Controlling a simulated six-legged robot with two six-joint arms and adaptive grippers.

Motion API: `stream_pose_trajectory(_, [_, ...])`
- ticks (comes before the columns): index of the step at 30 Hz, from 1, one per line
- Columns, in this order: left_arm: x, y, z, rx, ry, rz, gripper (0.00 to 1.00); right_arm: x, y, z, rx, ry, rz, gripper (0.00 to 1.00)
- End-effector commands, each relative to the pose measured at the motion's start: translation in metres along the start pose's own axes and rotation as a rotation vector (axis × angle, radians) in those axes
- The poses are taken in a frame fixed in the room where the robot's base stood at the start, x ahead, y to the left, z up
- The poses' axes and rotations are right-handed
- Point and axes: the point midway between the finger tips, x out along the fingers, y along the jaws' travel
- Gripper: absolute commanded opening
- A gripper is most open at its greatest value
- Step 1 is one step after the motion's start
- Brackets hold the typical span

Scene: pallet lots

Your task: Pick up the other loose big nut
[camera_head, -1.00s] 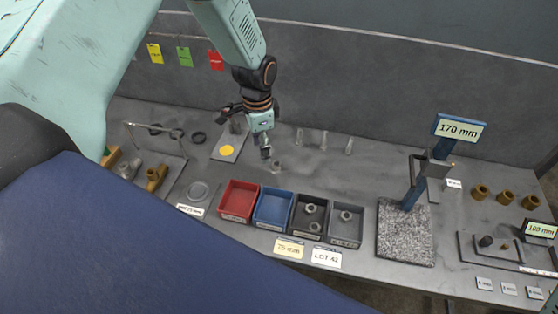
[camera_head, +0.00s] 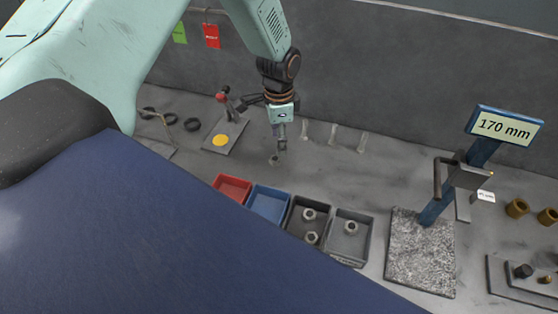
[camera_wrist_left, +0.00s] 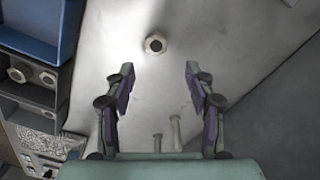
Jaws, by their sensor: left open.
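A loose grey nut (camera_head: 274,160) lies on the grey bench behind the red and blue trays. In the left wrist view the nut (camera_wrist_left: 155,43) shows its round hole and lies beyond the fingertips, roughly centred between them. My left gripper (camera_head: 281,147) points down just above and beside the nut in the head view. Its fingers (camera_wrist_left: 160,78) are spread apart with nothing between them. Other nuts sit in the black tray (camera_head: 291,223) and in the grey tray (camera_head: 364,250). My right gripper is not in view.
The red tray (camera_head: 221,186) and blue tray (camera_head: 252,199) show no contents. A gauge stand (camera_head: 430,213) on a granite plate (camera_head: 420,270) is further right. A plate with a yellow disc (camera_head: 220,141) is left.

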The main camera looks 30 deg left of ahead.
Motion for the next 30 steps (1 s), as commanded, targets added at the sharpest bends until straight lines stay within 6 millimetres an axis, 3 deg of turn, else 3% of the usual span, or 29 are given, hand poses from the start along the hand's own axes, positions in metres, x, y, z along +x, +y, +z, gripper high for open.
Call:
stream_pose_trajectory(12, [0.054, 0.007, -0.002, 0.000, -0.001, 0.000, 0.55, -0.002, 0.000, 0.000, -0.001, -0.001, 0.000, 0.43])
stream_pose_trajectory(22, [0.060, 0.005, -0.004, 0.000, 0.001, -0.001, 0.55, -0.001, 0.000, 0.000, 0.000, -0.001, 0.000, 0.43])
stream_pose_trajectory(30, [0.060, 0.004, -0.004, 0.000, 0.000, 0.000, 0.33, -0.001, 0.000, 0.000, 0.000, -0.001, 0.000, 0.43])
